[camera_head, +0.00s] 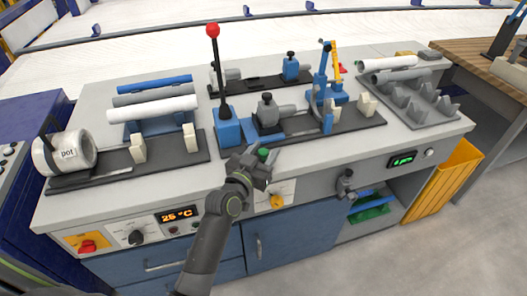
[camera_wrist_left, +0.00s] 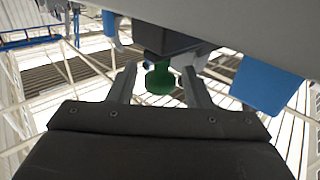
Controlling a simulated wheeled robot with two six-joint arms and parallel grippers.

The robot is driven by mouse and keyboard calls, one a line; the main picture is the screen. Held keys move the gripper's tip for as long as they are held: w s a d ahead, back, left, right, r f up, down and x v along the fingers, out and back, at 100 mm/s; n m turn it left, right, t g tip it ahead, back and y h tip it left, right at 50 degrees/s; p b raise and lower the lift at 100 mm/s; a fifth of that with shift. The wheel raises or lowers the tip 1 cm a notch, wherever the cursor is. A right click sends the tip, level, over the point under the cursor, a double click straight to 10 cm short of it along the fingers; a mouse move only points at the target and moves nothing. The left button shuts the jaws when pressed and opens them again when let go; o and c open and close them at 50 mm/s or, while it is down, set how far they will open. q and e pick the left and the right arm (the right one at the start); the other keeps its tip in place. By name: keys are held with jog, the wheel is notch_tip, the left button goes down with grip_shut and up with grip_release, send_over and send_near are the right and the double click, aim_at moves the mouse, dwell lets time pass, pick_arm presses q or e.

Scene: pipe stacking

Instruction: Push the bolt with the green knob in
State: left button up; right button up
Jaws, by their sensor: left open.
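The green knob (camera_head: 263,152) shows just beyond my left gripper (camera_head: 258,168) at the front edge of the bench in the head view. The gripper hides much of the bolt. In the left wrist view the green knob (camera_wrist_left: 160,80) hangs below a dark block (camera_wrist_left: 170,42). It lies between the two fingers of my left gripper (camera_wrist_left: 159,88), which are open with gaps on both sides. I cannot tell how far the bolt sticks out. My right gripper does not show.
A blue stand with a red-tipped lever (camera_head: 227,130) rises behind my gripper. A grey clamp (camera_head: 268,112) and a blue press (camera_head: 322,92) stand close by. A yellow knob (camera_head: 277,201) and a dark fitting (camera_head: 346,185) stick out from the bench front.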

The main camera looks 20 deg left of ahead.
pick_arm(q)
grip_shut()
jog(key=shift+w+a, duration=0.4)
jog(key=shift+w, duration=0.2)
jog(key=shift+w+a, duration=0.35)
jog(key=shift+w, duration=0.2)
jog(key=shift+r, duration=0.1)
jog(key=shift+c, duration=1.4)
grip_release()
jog(key=shift+r, duration=0.1)
jog(key=shift+o, duration=1.4)
jog(key=shift+w+a+f, duration=0.15)
jog(key=shift+f, duration=0.05)
jog(key=shift+s, duration=0.2)
